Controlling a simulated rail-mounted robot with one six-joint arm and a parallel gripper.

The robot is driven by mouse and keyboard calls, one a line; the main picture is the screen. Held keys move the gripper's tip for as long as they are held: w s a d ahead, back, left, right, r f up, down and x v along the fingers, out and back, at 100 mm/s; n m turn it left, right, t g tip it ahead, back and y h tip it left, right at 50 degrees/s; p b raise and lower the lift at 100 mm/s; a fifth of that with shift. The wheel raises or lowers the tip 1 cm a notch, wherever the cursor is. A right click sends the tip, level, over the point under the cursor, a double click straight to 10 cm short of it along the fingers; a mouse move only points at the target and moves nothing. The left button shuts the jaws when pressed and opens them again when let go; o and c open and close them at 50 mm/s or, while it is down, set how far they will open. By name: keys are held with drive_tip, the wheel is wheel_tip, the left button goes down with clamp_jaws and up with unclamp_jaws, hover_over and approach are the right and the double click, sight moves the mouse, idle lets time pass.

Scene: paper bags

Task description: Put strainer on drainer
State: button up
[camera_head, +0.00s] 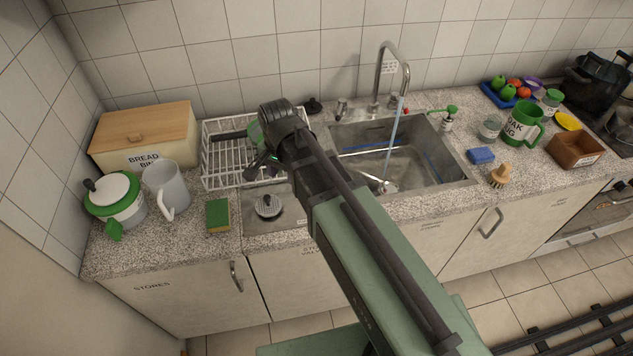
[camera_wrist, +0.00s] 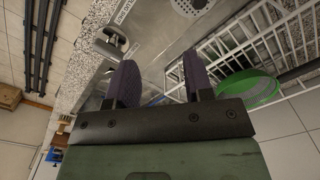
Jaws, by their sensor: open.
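My gripper (camera_head: 262,166) appears over the right front part of the white wire drainer (camera_head: 210,166) in the head view. In the wrist view its two dark fingers (camera_wrist: 160,76) are apart with nothing between them. The drainer's white bars (camera_wrist: 222,48) show right of the fingers there. A round green thing with a dark handle, possibly the strainer (camera_wrist: 247,88), lies at the drainer in the wrist view. In the head view my gripper partly hides that area.
The sink (camera_head: 425,160) has water running from the tap (camera_head: 382,70). A bread bin (camera_head: 145,135), a grey jug (camera_head: 167,188), a green-lidded pot (camera_head: 115,197) and a sponge (camera_head: 218,215) stand on the left. A green mug (camera_head: 521,124) and a brown box (camera_head: 575,149) stand on the right.

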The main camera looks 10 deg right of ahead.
drive_tip(key=s+d+n, duration=0.8)
drive_tip(key=s+d, duration=0.1)
drive_tip(key=d, duration=0.2)
drive_tip(key=shift+c, duration=0.4)
